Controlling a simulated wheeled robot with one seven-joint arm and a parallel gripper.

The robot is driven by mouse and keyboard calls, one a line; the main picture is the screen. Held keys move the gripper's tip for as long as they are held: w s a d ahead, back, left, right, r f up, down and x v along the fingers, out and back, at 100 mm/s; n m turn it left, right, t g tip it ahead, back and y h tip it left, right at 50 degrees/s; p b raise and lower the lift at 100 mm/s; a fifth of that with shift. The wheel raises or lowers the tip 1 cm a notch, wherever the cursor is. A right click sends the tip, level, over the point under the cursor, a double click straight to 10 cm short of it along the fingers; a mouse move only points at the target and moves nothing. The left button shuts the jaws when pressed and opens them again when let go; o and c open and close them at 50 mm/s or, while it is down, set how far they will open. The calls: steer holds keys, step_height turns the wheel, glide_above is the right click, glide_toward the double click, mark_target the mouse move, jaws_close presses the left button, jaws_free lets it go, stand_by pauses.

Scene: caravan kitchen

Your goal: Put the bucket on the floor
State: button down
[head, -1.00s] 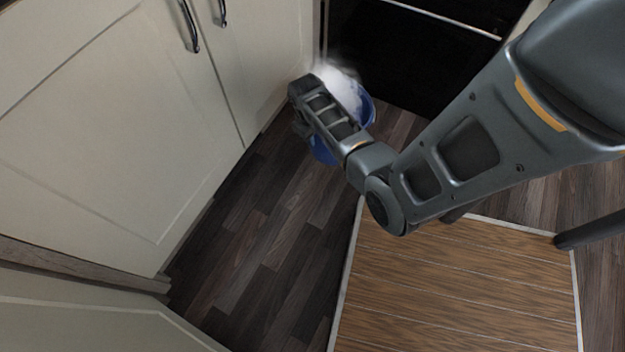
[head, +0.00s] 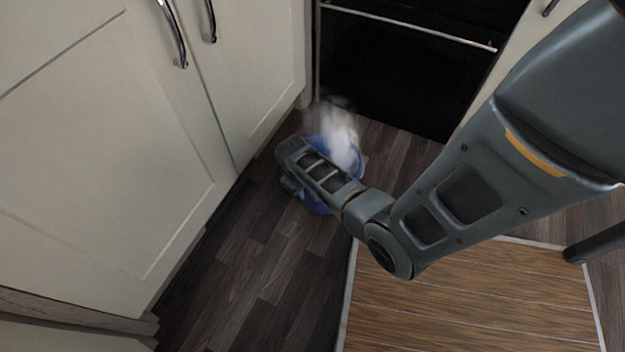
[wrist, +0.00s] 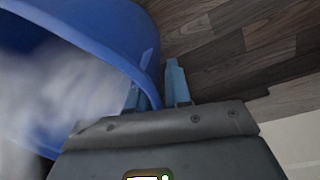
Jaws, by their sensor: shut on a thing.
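The blue bucket (head: 355,163) is low over the dark wood floor (head: 262,262), between the white cupboards and the black oven. A blurred whitish mass, perhaps steam or foam, shows in and above it. In the wrist view the bucket (wrist: 112,30) fills the upper left, with its rim close to my fingers. My gripper (wrist: 160,88) is shut on the bucket's rim, one finger on the inner side and one outside. In the head view my wrist hides much of the bucket. Whether its base touches the floor cannot be told.
White cupboards (head: 90,170) with metal handles stand at the left. A black oven (head: 400,75) with a bar handle stands behind the bucket. A wood-slatted panel with a pale edge (head: 470,300) lies at the lower right. Dark floor in front of the bucket is clear.

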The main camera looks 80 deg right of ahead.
steer(key=w+a+f+b, duration=0.2)
steer(key=a+f+b, duration=0.1)
steer(key=f, duration=0.3)
steer(key=shift+w+a+f+b, duration=0.15)
steer(key=shift+w+b, duration=0.05)
steer(key=shift+b, duration=0.1)
steer(key=shift+f, duration=0.1)
steer(key=c, duration=1.5)
jaws_free()
steer(key=shift+s+a+f, duration=0.1)
steer(key=shift+f, duration=0.05)
steer(key=o, duration=0.4)
steer(key=shift+o, duration=0.2)
